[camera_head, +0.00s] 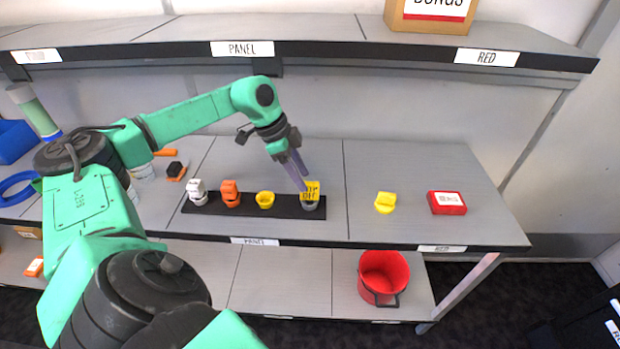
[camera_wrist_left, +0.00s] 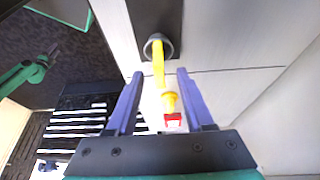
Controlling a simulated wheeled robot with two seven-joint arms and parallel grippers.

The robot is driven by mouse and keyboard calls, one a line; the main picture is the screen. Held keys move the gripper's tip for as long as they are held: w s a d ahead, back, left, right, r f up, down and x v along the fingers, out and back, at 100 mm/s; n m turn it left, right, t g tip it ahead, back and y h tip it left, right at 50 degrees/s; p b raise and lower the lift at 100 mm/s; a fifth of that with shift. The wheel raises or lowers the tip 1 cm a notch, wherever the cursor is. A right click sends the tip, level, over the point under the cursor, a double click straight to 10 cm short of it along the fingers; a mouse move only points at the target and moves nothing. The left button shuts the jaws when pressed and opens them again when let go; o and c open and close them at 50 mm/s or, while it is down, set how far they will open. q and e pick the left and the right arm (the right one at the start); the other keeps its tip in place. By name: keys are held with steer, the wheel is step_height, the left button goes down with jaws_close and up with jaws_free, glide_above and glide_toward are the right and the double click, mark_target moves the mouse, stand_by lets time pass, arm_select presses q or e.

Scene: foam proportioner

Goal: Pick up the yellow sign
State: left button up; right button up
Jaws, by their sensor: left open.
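The yellow sign (camera_head: 311,189) with dark lettering stands upright on a grey round base at the right end of a black panel strip (camera_head: 232,207) on the table. In the left wrist view the sign (camera_wrist_left: 158,64) shows nearly edge-on, rising from a grey ring-shaped base (camera_wrist_left: 158,46). My left gripper (camera_head: 302,174) is open, with its purple fingers pointing down just above and beside the sign. In the left wrist view the open fingertips (camera_wrist_left: 160,73) lie on either side of the sign's line; contact is not visible.
On the strip also stand white (camera_head: 197,192), orange (camera_head: 230,193) and yellow (camera_head: 265,199) pieces. Right of it are a loose yellow piece (camera_head: 385,202) and a red box (camera_head: 446,202). An upper shelf (camera_head: 240,50) spans above; a red bucket (camera_head: 383,277) stands below.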

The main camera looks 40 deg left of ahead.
mark_target(306, 182)
arm_select(q)
steer(key=b+x, duration=0.3)
steer(key=x, duration=0.2)
steer(key=shift+d, duration=0.1)
steer(key=shift+w+f, duration=0.1)
steer(key=shift+f, duration=0.05)
steer(key=shift+r, duration=0.2)
jaws_close()
arm_select(e)
steer(key=f, duration=0.1)
steer(key=w+f, duration=0.2)
steer(key=shift+a+f, duration=0.25)
steer(key=shift+a, duration=0.05)
